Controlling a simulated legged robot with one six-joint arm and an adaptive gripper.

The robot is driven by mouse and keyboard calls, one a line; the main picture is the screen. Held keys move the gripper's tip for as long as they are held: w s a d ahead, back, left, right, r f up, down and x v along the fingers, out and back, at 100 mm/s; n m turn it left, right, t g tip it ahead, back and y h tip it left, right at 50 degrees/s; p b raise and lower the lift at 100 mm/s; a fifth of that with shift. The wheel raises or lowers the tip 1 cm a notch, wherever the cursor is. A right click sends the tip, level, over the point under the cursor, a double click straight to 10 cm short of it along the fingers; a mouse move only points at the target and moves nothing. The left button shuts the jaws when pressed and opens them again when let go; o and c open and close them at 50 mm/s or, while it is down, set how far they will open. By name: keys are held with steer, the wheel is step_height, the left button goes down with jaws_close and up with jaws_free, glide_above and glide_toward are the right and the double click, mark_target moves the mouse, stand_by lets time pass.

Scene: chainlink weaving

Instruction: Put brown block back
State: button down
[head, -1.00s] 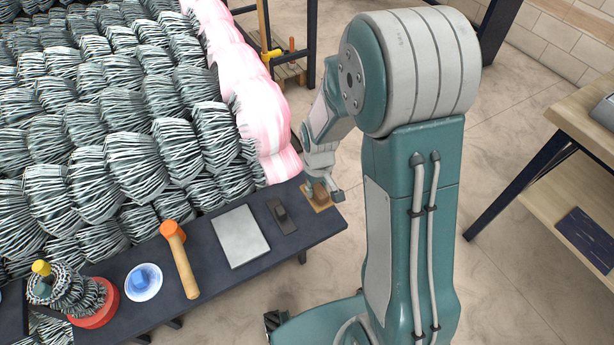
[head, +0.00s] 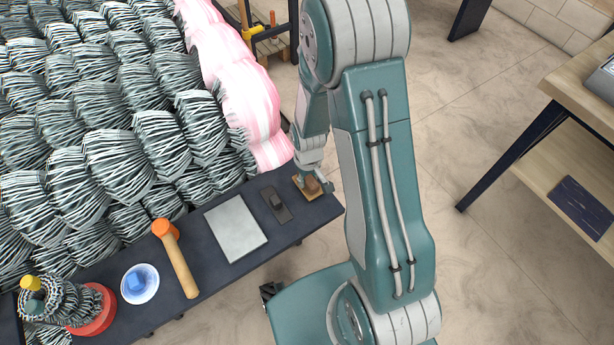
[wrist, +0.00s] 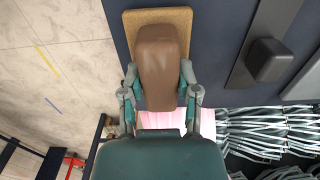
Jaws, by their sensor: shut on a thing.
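The brown block (wrist: 158,58) is between the fingers of my gripper (wrist: 160,88) in the wrist view, and the gripper is shut on it. The block is over a tan cork-like pad (wrist: 181,18) at the right end of the dark bench. In the head view the brown block (head: 313,185) shows at the pad (head: 310,194), with my gripper (head: 315,178) at it, partly hidden by my arm. I cannot tell whether the block touches the pad.
Bundled wire rolls (head: 110,150) stand behind. A wooden table (head: 580,90) is at right.

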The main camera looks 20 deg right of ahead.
steer(key=shift+d+f, duration=0.15)
steer(key=shift+f, duration=0.1)
steer(key=shift+c, duration=1.7)
jaws_free()
steer(key=r, duration=1.1)
steer(key=shift+w+a, duration=0.3)
steer(key=shift+w, duration=0.05)
steer(key=s+r+m+t, duration=0.1)
steer(key=s+r+t, duration=0.1)
steer(key=s+r, duration=0.6)
steer(key=s+r+m+t, duration=0.2)
steer(key=s+r, duration=0.5)
steer(key=r, duration=0.8)
steer(key=shift+s+r+t, duration=0.35)
steer(key=shift+t, duration=0.45)
